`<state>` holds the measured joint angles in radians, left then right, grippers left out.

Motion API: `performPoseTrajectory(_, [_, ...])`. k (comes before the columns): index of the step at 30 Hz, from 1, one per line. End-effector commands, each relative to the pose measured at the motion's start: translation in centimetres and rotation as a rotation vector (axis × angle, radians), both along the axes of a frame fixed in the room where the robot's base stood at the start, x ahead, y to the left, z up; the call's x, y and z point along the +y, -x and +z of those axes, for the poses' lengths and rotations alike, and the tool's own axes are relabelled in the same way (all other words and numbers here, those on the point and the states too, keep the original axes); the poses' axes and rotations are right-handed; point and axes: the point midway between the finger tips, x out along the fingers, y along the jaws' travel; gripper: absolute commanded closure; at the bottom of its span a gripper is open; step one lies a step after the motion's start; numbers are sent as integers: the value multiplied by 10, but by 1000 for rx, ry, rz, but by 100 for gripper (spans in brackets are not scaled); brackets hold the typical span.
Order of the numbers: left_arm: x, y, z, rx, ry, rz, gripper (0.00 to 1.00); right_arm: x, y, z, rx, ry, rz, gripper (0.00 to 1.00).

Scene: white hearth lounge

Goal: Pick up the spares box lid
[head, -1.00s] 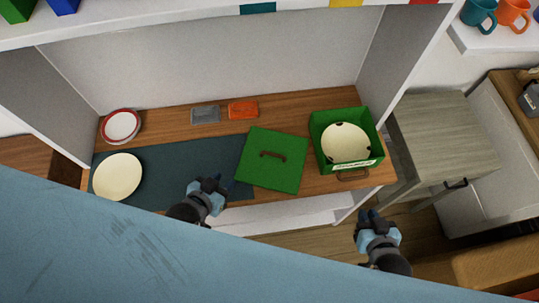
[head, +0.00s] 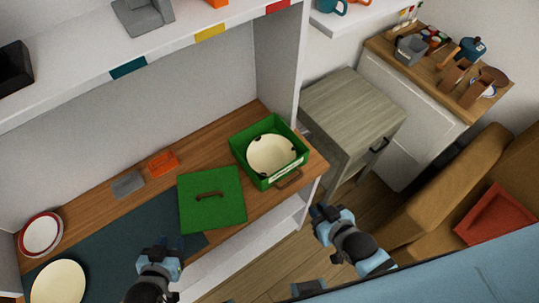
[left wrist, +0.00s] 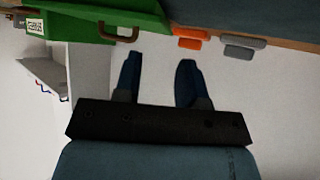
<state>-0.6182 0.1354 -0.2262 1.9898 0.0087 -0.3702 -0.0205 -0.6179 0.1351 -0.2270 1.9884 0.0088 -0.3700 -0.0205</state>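The spares box lid (head: 225,212) is a flat green square with a brown bar handle (head: 209,195). It lies on the wooden desk, partly over the dark mat, left of the green box. In the left wrist view, green surfaces and a brown handle (left wrist: 118,32) show at the top left. My left gripper (head: 168,241) is in front of the lid and to its left, apart from it. Its two fingers are spread and empty in the left wrist view (left wrist: 158,75). My right gripper (head: 323,211) is off the desk's right end, touching nothing; its finger gap is unclear.
The open green box (head: 292,180) holds a cream round thing (head: 270,154). An orange block (head: 163,164) and a grey block (head: 127,184) lie behind the lid. Plates (head: 57,284) stand at left. A shelf (head: 160,50) overhangs the desk; a grey cabinet (head: 350,105) stands right.

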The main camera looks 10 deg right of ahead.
Motion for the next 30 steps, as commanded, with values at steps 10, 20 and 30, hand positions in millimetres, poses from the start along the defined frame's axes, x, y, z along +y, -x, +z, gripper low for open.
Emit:
performPoseTrajectory(10, [0,0,0,1,0,-1,63,0,0,0,0,0,0,83])
performPoseTrajectory(20, [-1,0,0,1,0,-1,75,0,0,1,-1,0,0,83])
performPoseTrajectory(30, [-44,-58,8,5,-2,-152,75,0,-1,-15,-4,0,0,83])
